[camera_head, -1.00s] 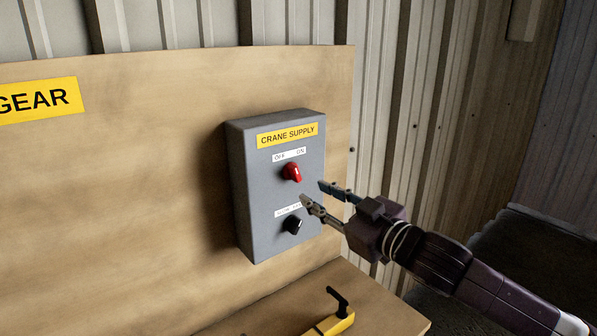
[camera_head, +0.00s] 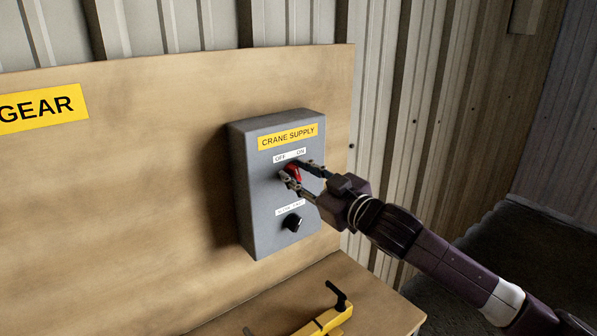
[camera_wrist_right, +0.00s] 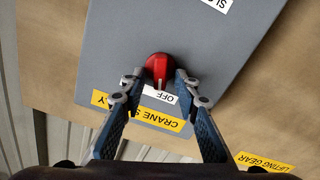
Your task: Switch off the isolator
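The isolator is a red rotary knob (camera_head: 293,173) on a grey box (camera_head: 250,190) labelled CRANE SUPPLY, under a white OFF/ON strip (camera_head: 290,155). My right gripper (camera_head: 297,172) has its two fingers on either side of the red knob. In the right wrist view the knob (camera_wrist_right: 159,68) sits between the fingertips (camera_wrist_right: 159,75), with a narrow gap showing, so the gripper looks open. The knob's white mark faces the strip; the ON word is hidden there by a finger. My left gripper is out of view.
A black knob (camera_head: 292,223) with a small white label sits below on the same box. The box is on a wooden board (camera_head: 150,180) with a yellow GEAR sign (camera_head: 42,108). A yellow tool with a black handle (camera_head: 330,318) lies on the bench below.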

